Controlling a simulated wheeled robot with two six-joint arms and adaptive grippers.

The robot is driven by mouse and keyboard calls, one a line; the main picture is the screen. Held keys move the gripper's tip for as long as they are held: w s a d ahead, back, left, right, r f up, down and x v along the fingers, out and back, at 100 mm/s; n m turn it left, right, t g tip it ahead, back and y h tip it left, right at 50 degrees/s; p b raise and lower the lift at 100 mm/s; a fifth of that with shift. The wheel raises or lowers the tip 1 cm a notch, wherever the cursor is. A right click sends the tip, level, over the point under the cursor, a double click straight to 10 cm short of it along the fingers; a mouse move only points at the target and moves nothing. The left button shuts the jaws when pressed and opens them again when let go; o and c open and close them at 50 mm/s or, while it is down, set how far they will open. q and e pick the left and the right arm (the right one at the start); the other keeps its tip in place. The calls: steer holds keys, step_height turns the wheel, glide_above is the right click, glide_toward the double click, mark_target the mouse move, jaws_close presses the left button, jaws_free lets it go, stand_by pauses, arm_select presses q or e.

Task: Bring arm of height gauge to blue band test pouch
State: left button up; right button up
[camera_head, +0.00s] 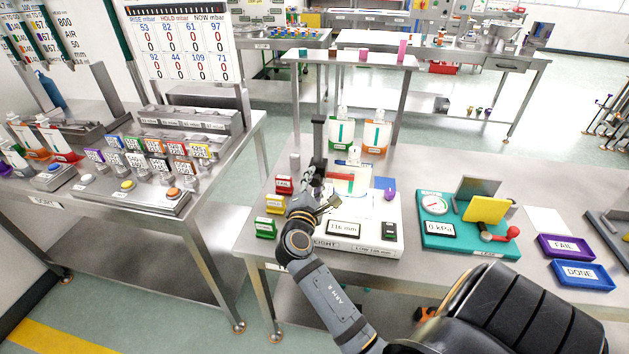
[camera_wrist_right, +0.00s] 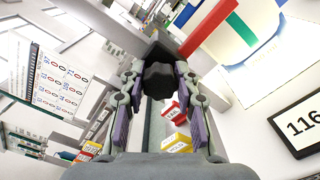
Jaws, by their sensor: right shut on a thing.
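The height gauge has a white base (camera_head: 375,243), a dark upright post (camera_head: 318,138) and a display (camera_head: 345,227) reading 116 mm. Its arm, a red bar (camera_wrist_right: 218,28), shows in the right wrist view, running from a black block (camera_wrist_right: 158,76). A pale test pouch (camera_wrist_right: 243,30) with a green strip and a blue band is beside and partly behind the bar; whether they touch is unclear. My right gripper (camera_head: 327,204) is shut on the black block, which sits between its fingers in the wrist view. My left gripper is not in view.
Red (camera_head: 284,184), yellow (camera_head: 275,203) and green (camera_head: 265,228) labelled blocks stand left of the gauge. Two pouches (camera_head: 341,133) (camera_head: 377,135) stand behind it. A teal leak tester (camera_head: 465,245), a FAIL tray (camera_head: 566,247) and a DONE tray (camera_head: 582,275) are at right.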

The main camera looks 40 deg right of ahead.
steer(key=shift+f, duration=0.1)
steer(key=o, duration=1)
steer(key=shift+o, duration=0.2)
step_height(320, 180, up, 10)
steer(key=shift+r, duration=0.1)
